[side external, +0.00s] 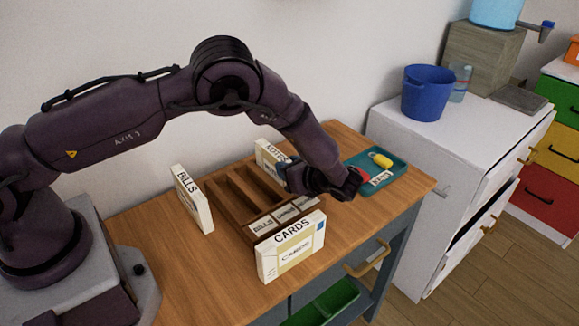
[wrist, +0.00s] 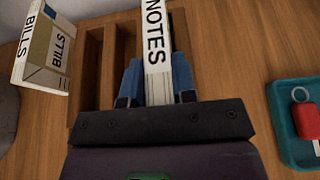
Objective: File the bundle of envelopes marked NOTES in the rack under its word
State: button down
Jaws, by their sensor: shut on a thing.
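My gripper (wrist: 156,85) is shut on the bundle of envelopes marked NOTES (wrist: 157,40), with a blue finger on each side. In the side view the NOTES bundle (side external: 269,157) shows partly behind my wrist. The bundle is upright at the right part of the wooden rack (side external: 232,207), around its rightmost slot. I cannot tell whether its lower edge is inside the slot. The rack's left and middle slots look empty in the wrist view (wrist: 90,60). Of the labels along the rack's front, the left one (side external: 263,226) seems to read BILLS; the others are too small to read.
A BILLS bundle (side external: 192,199) stands left of the rack. A CARDS bundle (side external: 291,249) stands in front of it. A teal tray (side external: 398,163) with a red item and a yellow item lies to the right. Bare tabletop (side external: 190,270) lies at front left.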

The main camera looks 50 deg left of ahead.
jog(key=shift+f, duration=0.1)
jog(key=c, duration=0.9)
grip_release()
